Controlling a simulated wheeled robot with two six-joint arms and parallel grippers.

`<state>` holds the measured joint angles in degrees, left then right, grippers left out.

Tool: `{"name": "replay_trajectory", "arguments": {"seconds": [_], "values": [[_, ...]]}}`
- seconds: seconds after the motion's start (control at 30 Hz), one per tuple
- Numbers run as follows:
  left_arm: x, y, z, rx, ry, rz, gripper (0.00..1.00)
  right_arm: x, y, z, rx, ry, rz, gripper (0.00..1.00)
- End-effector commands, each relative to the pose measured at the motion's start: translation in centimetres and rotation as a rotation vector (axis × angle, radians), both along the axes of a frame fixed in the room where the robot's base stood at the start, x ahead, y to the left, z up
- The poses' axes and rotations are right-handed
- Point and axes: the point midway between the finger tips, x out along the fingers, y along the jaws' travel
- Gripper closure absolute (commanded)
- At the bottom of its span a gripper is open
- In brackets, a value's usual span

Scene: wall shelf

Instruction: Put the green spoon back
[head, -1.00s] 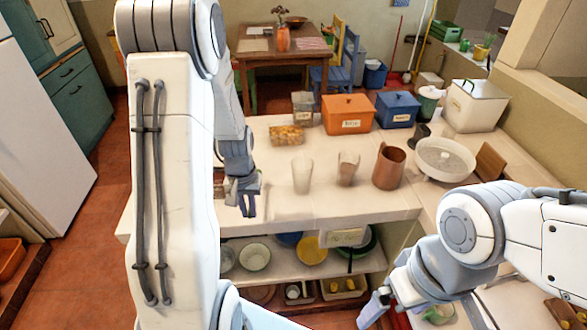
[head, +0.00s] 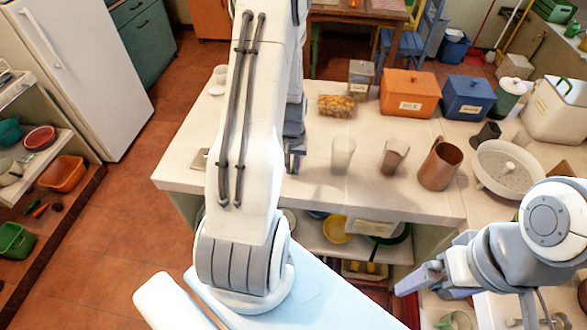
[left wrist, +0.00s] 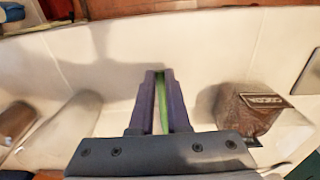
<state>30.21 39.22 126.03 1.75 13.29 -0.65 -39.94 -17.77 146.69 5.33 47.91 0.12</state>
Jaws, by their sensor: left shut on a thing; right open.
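In the left wrist view a thin green strip, which I take for the green spoon (left wrist: 162,104), lies between the two purple fingers of my left gripper (left wrist: 160,78). The gripper is shut on it. Most of the spoon is hidden by the fingers. In the head view my left gripper (head: 293,162) is over the left part of the pale counter (head: 255,165), partly behind my arm, and the spoon cannot be made out there. My right gripper (head: 412,281) is open and empty at the lower right, in front of the counter.
A clear glass (head: 342,155), a brown glass (head: 393,156), a copper mug (head: 440,163) and a white round dish (head: 505,168) stand on the counter. Behind are a labelled jar (head: 361,75), an orange box (head: 410,93) and a blue box (head: 468,97). Bowls sit on the shelf below.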

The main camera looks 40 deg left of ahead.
Motion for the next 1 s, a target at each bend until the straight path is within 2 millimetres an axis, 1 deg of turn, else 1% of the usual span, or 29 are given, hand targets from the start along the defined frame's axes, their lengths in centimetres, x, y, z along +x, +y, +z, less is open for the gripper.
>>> {"name": "replay_trajectory", "arguments": {"seconds": [0.03, 0.13, 0.4, 0.53, 0.57, 0.6, 0.63, 0.9, 1.0], "values": [[-0.1, 0.0, -0.6, -0.002, 0.003, 0.002, 1.00, 0.0, 0.0, 0.3, 0.000, 0.000, 0.000, 0.00], [-0.1, 0.1, -1.4, -0.001, 0.001, 0.003, 1.00, 0.0, 0.0, 0.3, 0.000, 0.000, 0.000, 0.00], [-0.1, 0.2, -1.6, 0.001, -0.002, 0.004, 1.00, 0.0, 0.0, 0.3, 0.000, 0.000, 0.000, 0.00], [-0.1, 0.1, -2.0, 0.001, -0.002, 0.003, 1.00, 0.0, 0.0, -0.1, 0.000, 0.000, 0.000, 0.00], [0.0, 0.1, -1.9, 0.001, -0.002, 0.003, 0.74, 0.0, 0.0, 0.0, 0.000, 0.000, 0.000, 0.00], [0.0, 0.1, -1.8, 0.001, -0.002, 0.003, 0.59, 0.0, 0.0, 0.1, 0.000, 0.000, 0.000, 0.00], [0.0, 0.1, -1.8, 0.001, -0.002, 0.002, 0.56, 0.0, 0.0, 0.1, 0.000, 0.000, 0.000, 0.00], [0.0, 0.1, -1.8, 0.001, -0.002, 0.001, 0.56, 0.0, 0.0, 0.1, 0.000, 0.000, 0.000, 0.00], [0.0, 0.1, -1.3, 0.001, -0.002, 0.002, 0.56, 0.0, 0.0, 0.5, 0.000, 0.000, 0.000, 0.00]]}}
